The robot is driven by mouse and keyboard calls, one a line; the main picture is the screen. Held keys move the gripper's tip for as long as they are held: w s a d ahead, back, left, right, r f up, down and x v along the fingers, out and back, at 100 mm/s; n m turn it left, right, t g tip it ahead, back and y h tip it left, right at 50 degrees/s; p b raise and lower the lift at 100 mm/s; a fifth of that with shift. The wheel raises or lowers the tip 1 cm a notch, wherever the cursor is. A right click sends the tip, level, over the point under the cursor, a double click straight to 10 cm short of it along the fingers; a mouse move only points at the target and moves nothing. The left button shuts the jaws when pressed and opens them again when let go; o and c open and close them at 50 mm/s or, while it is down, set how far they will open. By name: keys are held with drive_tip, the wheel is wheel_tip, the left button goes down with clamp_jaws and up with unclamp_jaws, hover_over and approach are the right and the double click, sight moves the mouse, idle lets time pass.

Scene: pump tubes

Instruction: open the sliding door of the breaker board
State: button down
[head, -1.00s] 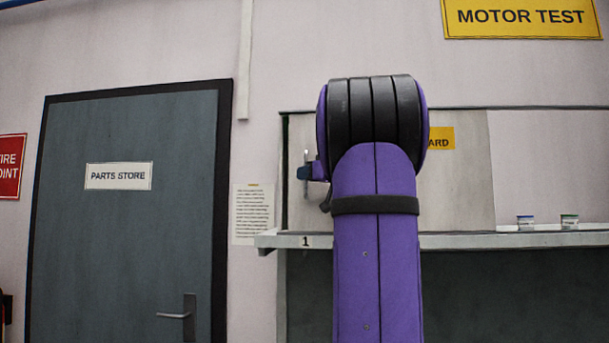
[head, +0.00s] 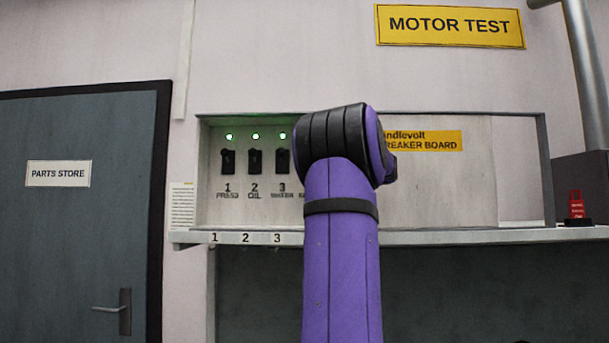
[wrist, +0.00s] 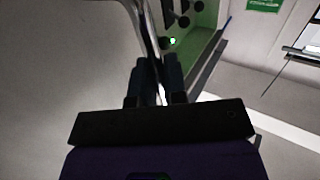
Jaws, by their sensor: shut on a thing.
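The breaker board's sliding door is a pale flat panel (head: 440,190) with a yellow "breaker board" label (head: 420,141). It stands right of an uncovered bay with black breaker switches (head: 255,161) under lit green lamps. My arm hides the door's left part and my gripper in the head view. In the wrist view the two dark fingers of my gripper (wrist: 157,75) are shut around a thin metallic door handle (wrist: 144,20) that stands off the door's face (wrist: 60,60). The uncovered bay, with a green lamp, also shows in the wrist view (wrist: 200,30).
A narrow ledge (head: 500,236) numbered at the left runs below the board. A red tagged item (head: 577,205) stands at the far right, near a grey pipe (head: 588,70). The parts store door (head: 75,240) is at the left.

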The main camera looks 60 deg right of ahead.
drive_tip(key=s+d, duration=0.5)
drive_tip(key=s, duration=0.5)
drive_tip(key=shift+s+d, duration=0.2)
drive_tip(key=shift+s, duration=0.1)
drive_tip(key=c, duration=1.2)
unclamp_jaws()
drive_tip(key=s+a, duration=0.1)
drive_tip(key=s, duration=0.9)
drive_tip(key=shift+s, duration=0.35)
drive_tip(key=shift+a, duration=0.1)
drive_tip(key=shift+w, duration=0.1)
